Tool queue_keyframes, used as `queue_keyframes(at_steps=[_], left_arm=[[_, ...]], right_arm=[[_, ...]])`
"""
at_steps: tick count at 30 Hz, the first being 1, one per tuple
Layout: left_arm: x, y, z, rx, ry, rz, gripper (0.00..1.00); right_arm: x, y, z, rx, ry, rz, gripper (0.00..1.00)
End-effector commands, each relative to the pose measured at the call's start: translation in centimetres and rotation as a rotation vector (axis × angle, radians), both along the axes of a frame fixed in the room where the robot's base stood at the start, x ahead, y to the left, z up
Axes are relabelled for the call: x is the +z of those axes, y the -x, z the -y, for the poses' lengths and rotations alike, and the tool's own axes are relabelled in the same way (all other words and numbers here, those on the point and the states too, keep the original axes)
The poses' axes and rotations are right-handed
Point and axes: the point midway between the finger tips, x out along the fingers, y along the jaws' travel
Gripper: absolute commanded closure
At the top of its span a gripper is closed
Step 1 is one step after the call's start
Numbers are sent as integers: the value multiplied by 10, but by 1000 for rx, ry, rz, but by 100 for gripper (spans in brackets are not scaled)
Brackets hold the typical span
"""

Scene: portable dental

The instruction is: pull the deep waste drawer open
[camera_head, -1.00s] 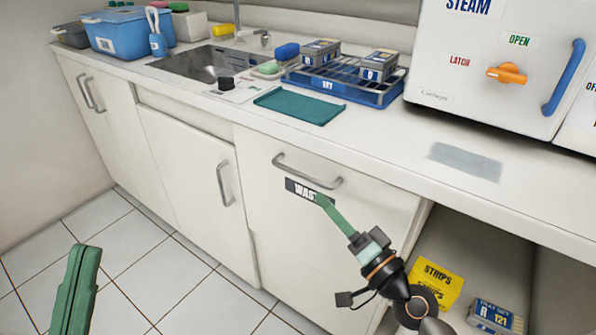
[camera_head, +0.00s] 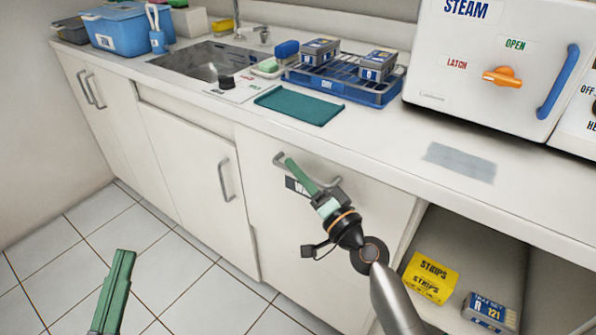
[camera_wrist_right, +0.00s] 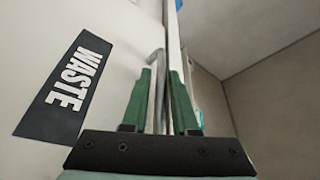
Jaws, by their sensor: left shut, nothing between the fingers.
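The waste drawer (camera_head: 285,240) is a tall white front under the counter, and it looks shut. Its grey bar handle (camera_head: 279,157) is near the top, partly hidden by my right gripper (camera_head: 291,163). In the right wrist view the handle (camera_wrist_right: 157,85) runs between the two green fingers (camera_wrist_right: 160,85), which stand apart; I cannot tell whether either touches it. The black WASTE label (camera_wrist_right: 72,88) shows there, and is mostly covered in the head view (camera_head: 293,186). My left gripper (camera_head: 125,255) is shut and empty, low at the left over the floor.
An open bay right of the drawer holds a yellow STRIPS packet (camera_head: 431,277) and a box (camera_head: 490,311). On the counter are a sink (camera_head: 205,62), a blue rack (camera_head: 345,88), a green mat (camera_head: 300,105) and a white steam unit (camera_head: 480,60). The tiled floor (camera_head: 200,290) is clear.

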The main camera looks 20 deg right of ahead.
Motion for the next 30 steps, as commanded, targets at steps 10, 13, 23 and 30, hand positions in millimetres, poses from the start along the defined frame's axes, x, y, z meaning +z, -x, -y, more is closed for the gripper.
queue_keyframes(at_steps=[10,13,23,30], left_arm=[[0,0,0,0,0,0,100],[0,0,0,0,0,0,100],[0,0,0,0,0,1,100],[0,0,0,-1,1,2,100]], right_arm=[[0,0,0,0,0,0,100],[0,0,0,-1,0,-1,100],[-1,0,0,-1,0,-1,100],[-1,0,1,-1,0,-2,100]])
